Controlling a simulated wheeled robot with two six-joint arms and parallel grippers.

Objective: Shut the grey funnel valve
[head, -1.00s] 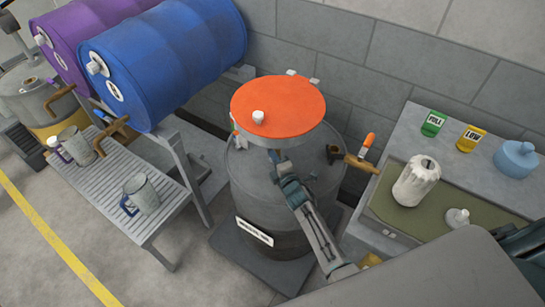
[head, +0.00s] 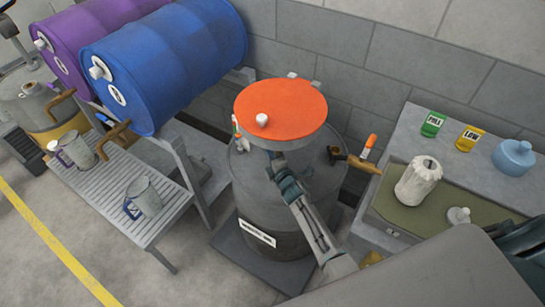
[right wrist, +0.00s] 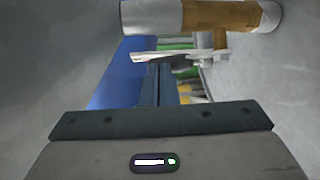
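My left gripper is out of view.
A brass tap (head: 357,162) with an orange handle is right of the funnel. A bench (head: 408,135) holds a white jug (head: 418,182) and a blue container (head: 513,157). Blue (head: 165,60) and purple drums and a slatted stand (head: 112,205) with metal jugs are left.

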